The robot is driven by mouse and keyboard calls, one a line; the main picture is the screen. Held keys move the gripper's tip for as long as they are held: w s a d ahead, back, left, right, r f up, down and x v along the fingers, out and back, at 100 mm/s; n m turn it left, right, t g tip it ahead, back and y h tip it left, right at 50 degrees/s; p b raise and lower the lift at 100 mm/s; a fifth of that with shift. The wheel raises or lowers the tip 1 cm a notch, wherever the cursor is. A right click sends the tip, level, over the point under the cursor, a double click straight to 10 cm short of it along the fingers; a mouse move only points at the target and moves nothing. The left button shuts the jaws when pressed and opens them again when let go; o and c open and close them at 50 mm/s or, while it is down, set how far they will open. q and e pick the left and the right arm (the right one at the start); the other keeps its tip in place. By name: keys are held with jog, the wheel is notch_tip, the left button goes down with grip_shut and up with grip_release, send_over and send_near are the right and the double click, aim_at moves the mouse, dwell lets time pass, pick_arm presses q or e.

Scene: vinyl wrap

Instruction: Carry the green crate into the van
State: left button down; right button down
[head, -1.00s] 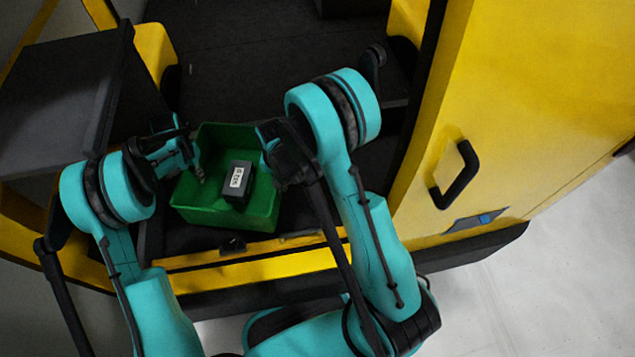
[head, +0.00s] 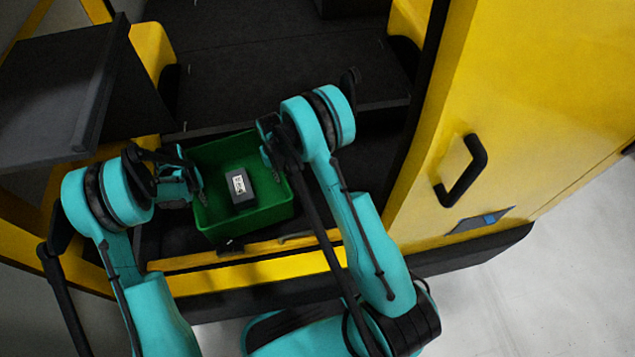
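The green crate (head: 262,217) is at the yellow-edged doorway of the van (head: 530,100), above or on the dark lower step; which one I cannot tell. A dark box with a white label (head: 243,188) lies inside the crate. My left gripper (head: 196,186) is at the crate's left wall. My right gripper (head: 268,150) is at the crate's right wall, near its far corner. The fingertips are small and partly hidden by my own links, so whether they are closed on the walls is unclear.
A dark raised floor (head: 280,75) lies behind the crate, with a step edge in front of it. A dark panel (head: 55,90) stands at the left. A yellow door with a black handle (head: 462,172) is at the right. The raised floor looks clear.

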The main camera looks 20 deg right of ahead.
aim_at(205, 209)
pick_arm(q)
jog(key=shift+s+f, duration=0.2)
jog(key=shift+f, duration=0.1)
pick_arm(e)
jog(key=shift+w+f, duration=0.3)
jog(key=shift+w, duration=0.05)
pick_arm(q)
jog(key=shift+f, duration=0.1)
pick_arm(e)
jog(key=shift+f, duration=0.1)
